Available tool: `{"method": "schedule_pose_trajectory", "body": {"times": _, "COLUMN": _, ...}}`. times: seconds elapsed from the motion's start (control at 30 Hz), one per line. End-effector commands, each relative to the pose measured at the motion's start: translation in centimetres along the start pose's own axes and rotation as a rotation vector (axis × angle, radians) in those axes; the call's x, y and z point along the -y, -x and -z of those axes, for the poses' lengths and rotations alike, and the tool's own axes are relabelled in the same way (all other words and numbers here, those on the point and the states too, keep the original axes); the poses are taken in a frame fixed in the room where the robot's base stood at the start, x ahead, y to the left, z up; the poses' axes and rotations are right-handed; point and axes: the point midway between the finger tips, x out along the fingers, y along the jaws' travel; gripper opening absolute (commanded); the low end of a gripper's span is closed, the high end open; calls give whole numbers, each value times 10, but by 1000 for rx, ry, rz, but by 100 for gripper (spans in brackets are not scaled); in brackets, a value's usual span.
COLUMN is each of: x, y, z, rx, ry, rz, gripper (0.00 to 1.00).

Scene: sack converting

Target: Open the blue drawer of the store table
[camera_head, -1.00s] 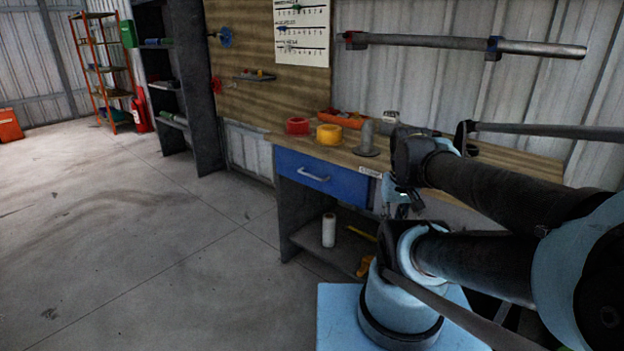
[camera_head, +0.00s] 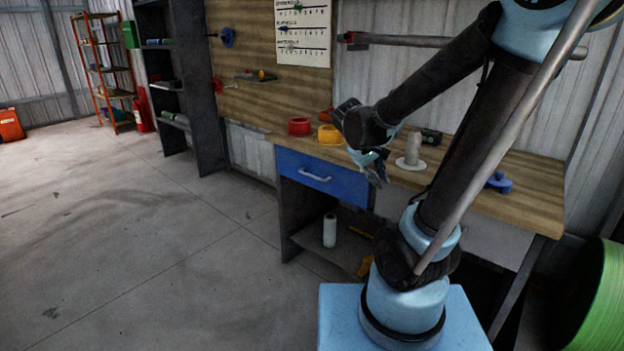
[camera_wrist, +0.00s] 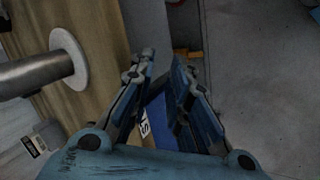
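The blue drawer (camera_head: 324,180) sits shut under the left part of the wooden store table (camera_head: 480,192). Its pale bar handle (camera_head: 314,174) runs across the middle of its front. My gripper (camera_head: 377,176) hangs just right of the drawer front, close to the table's front edge, apart from the handle. In the wrist view my gripper (camera_wrist: 163,75) has its two fingers spread with nothing between them. A bit of the blue drawer (camera_wrist: 156,117) shows below and between the fingers. The handle is hidden in the wrist view.
On the tabletop stand a red roll (camera_head: 299,126), a yellow roll (camera_head: 330,135), a grey post on a round base (camera_head: 413,150) and a blue item (camera_head: 498,183). A white roll (camera_head: 329,230) stands on the lower shelf. The floor left of the table is clear.

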Motion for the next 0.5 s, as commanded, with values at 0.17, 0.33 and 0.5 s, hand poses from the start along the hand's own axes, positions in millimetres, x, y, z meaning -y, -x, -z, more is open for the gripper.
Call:
{"method": "schedule_pose_trajectory", "body": {"times": 0.17, "x": 9, "y": 3, "z": 45, "rx": -21, "ry": 71, "rz": -99, "gripper": 17}}
{"method": "schedule_pose_trajectory", "body": {"times": 0.33, "x": 21, "y": 7, "z": 81, "rx": -42, "ry": 122, "rz": -187, "gripper": 17}}
{"method": "schedule_pose_trajectory", "body": {"times": 0.5, "x": 38, "y": 10, "z": 113, "rx": -67, "ry": 166, "rz": -269, "gripper": 17}}
